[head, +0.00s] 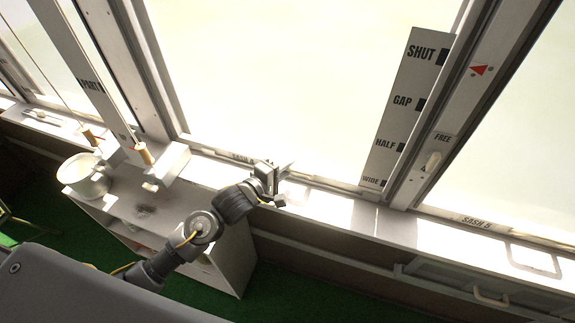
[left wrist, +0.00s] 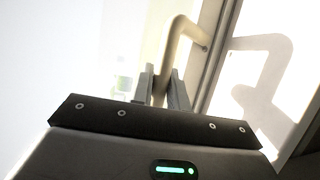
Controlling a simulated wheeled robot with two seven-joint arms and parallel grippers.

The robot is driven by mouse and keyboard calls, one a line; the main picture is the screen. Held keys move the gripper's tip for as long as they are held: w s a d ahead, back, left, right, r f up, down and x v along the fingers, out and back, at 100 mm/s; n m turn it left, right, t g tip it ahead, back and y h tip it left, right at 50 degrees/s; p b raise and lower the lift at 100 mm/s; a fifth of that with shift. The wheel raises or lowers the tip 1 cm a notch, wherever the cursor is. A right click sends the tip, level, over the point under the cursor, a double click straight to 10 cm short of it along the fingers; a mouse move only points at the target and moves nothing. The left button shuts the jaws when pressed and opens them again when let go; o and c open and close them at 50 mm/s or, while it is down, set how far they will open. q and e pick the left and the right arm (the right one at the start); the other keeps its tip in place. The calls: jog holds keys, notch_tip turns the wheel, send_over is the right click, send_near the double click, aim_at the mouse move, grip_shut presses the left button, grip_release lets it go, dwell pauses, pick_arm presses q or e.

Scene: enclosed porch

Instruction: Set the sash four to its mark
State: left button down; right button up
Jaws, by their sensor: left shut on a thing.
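A pale board (head: 405,85) stands beside the post in the head view, lettered SHUT, GAP, HALF and WIDE from top to bottom, each with a dark block. A red triangle (head: 479,70) on the post points left, roughly level with SHUT. Below it are a FREE label (head: 443,138), a small pale lever (head: 433,162) and a 4. My left gripper (head: 280,180) is low at the bright window, by the sill. In the left wrist view its fingers are shut around a cream bar handle (left wrist: 178,48). My right gripper is out of view.
A low cabinet (head: 238,255) stands under the sill at left, with a white pot (head: 84,177) on it. A PART-lettered board (head: 90,88) and cords with wooden pulls (head: 144,153) hang nearby. SASH 5 (head: 476,222) is at right.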

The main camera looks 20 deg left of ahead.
pick_arm(q)
jog(key=c, duration=1.5)
grip_release()
jog(key=shift+s+f, duration=0.1)
jog(key=shift+f, duration=0.35)
jog(key=shift+o, duration=0.7)
jog(key=shift+r, duration=0.1)
jog(key=b+v, duration=0.1)
jog(key=v, duration=0.9)
jog(key=shift+s+a+b, duration=0.25)
jog(key=shift+b, duration=0.05)
jog(key=shift+r, duration=0.1)
